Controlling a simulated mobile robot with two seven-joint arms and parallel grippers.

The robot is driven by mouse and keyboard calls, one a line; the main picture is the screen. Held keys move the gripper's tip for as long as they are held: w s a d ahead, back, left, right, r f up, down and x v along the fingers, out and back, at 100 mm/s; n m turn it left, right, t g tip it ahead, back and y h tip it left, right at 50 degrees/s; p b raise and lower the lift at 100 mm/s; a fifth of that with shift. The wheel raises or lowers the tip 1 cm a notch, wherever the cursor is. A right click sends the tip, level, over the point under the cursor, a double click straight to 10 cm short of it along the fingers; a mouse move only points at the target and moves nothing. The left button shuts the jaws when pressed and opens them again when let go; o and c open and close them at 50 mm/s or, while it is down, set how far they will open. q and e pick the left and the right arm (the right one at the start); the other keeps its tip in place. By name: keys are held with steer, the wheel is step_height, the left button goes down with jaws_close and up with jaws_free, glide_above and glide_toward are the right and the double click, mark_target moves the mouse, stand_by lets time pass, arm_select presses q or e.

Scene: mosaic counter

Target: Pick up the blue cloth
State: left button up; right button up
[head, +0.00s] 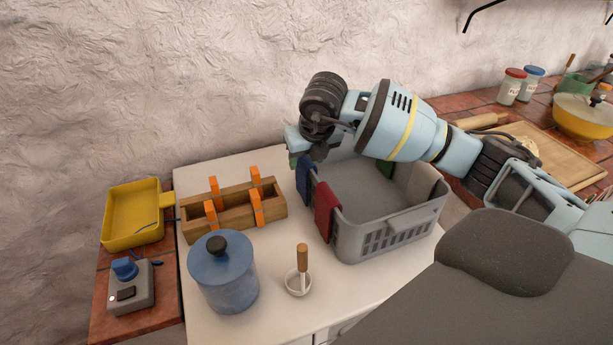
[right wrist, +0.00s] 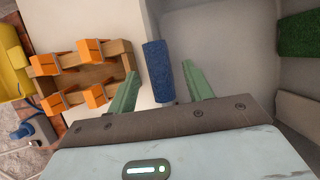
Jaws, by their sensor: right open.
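The blue cloth (head: 305,180) hangs over the left wall of a grey basket (head: 400,232), near its back corner and behind a dark red cloth (head: 327,210). My right gripper (head: 298,158) is above that back left corner, pointing down. In the right wrist view the blue cloth (right wrist: 158,70) lies between the two green fingers of my right gripper (right wrist: 159,84), which stand apart on either side of it. The fingers look clear of the cloth; how far down they reach is hard to tell. My left gripper is not in view.
A wooden rack (head: 235,212) with orange clips stands left of the basket. A blue lidded pot (head: 223,275) and a small white cup (head: 297,285) with a wooden-handled tool stand in front. A green cloth (right wrist: 299,34) and a pale cloth (head: 420,180) hang on other basket walls.

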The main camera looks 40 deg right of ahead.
steer(key=shift+x, duration=1.25)
steer(key=c, duration=1.1)
steer(key=shift+r, duration=0.2)
step_height(320, 180, up, 18)
steer(key=shift+f, duration=0.1)
